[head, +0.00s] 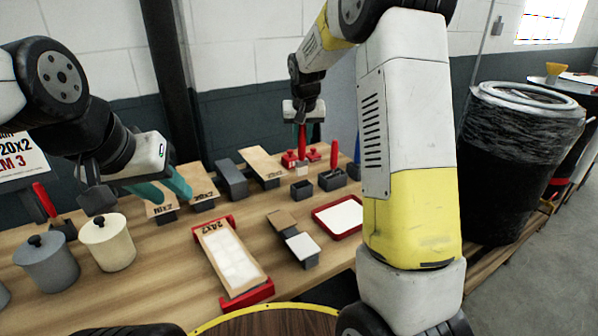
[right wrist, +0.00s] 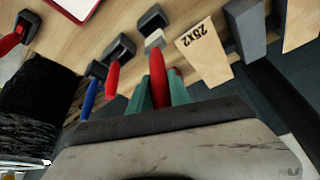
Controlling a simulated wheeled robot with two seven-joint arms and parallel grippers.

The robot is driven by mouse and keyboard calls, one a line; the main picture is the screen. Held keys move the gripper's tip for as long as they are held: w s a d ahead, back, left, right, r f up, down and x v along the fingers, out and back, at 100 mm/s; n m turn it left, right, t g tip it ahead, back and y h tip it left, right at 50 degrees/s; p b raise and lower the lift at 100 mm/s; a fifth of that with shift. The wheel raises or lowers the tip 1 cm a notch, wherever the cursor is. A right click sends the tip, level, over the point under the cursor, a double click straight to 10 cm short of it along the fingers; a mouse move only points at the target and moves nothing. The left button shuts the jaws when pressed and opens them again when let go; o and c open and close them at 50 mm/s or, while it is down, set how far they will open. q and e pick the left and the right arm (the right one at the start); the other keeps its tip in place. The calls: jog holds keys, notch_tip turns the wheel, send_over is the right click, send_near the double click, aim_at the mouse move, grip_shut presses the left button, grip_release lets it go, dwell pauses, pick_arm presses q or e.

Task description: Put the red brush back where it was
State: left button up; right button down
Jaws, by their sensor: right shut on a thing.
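My right gripper (head: 302,128) is shut on a red brush (head: 302,140), whose handle shows between the teal fingers in the right wrist view (right wrist: 157,80). The brush hangs roughly upright, with its pale bristle end (right wrist: 154,38) down, near a small dark open holder (head: 301,190). In the right wrist view this holder (right wrist: 152,17) lies just beyond the bristles; I cannot tell whether they touch. A second red-handled brush (head: 334,154) stands in another dark holder (head: 332,180). My left gripper (head: 165,190) is open and empty above the bench at the left.
A blue handle (right wrist: 88,100) stands beside the second red brush. Labelled filter boxes (head: 269,164) lie behind. A red-rimmed tray (head: 320,222) is in front. Lidded pots (head: 106,243) and another red handle (head: 44,200) are at the left. A wrapped black bin (head: 515,170) stands right.

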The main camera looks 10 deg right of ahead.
aim_at(302, 155)
notch_tip(302, 155, down, 8)
jog(key=shift+f, duration=0.1)
dwell(0.4)
jog(key=c, duration=1.2)
grip_release()
jog(key=shift+f, duration=0.1)
